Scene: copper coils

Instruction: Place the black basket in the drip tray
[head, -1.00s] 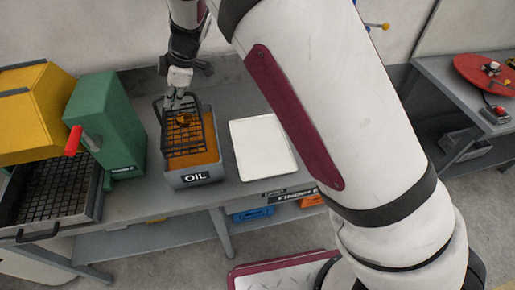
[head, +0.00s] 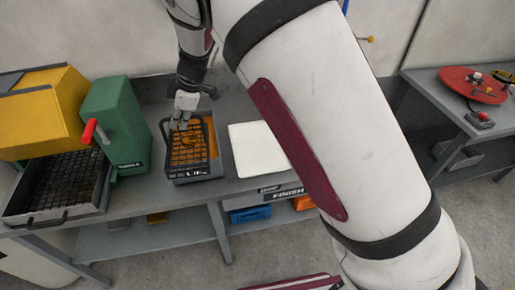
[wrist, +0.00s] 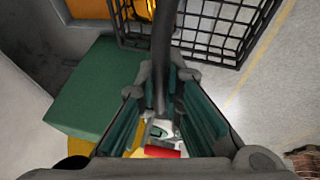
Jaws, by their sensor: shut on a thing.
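The black basket (head: 207,128) is a wire mesh with a handle, and a copper-orange coil shows inside it. My gripper (head: 181,127) is shut on its handle. In the head view the basket overlaps the grey oil tank (head: 214,168) and hides much of its front label. The height of the gap between them is hard to judge. In the wrist view the basket (wrist: 215,35) hangs at the top right, beyond my gripper (wrist: 163,95), with pale floor behind it. A flat white tray (head: 258,150), probably the drip tray, lies empty right of the tank.
A green box (head: 117,125) with a red handle stands left of the tank. Further left are a yellow hopper (head: 40,110) and a black grated tray (head: 60,185). A red turntable (head: 474,84) sits on the right bench. My arm crosses the bench right of the white tray.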

